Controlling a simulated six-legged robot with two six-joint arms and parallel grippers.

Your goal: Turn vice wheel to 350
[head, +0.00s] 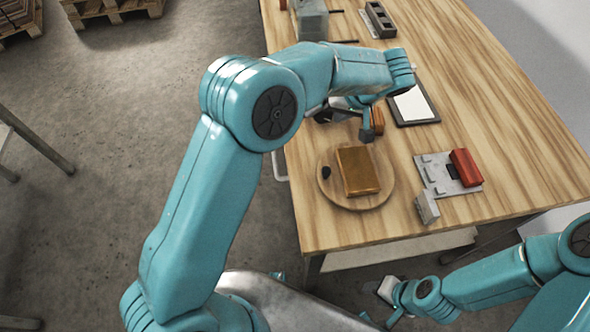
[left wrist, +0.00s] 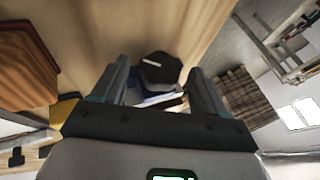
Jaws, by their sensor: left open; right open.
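A black many-sided wheel with a white line (left wrist: 162,67) shows in the left wrist view, on a bluish body, and looks like the vice wheel. It appears between the two fingers of my open left gripper (left wrist: 160,80); I cannot tell whether they touch it. In the head view my left gripper (head: 350,119) is over the table's left part, partly hidden by its own arm, and the wheel cannot be made out. My right gripper (head: 384,303) is open and empty, low in front of the table's near edge.
The wooden table (head: 470,110) holds a round board (head: 338,195) with a brown block (head: 358,170), a grey plate (head: 436,180) with a red block (head: 465,167), and a dark-framed panel (head: 415,105). A grey box (head: 311,20) stands behind. The table's right side is clear.

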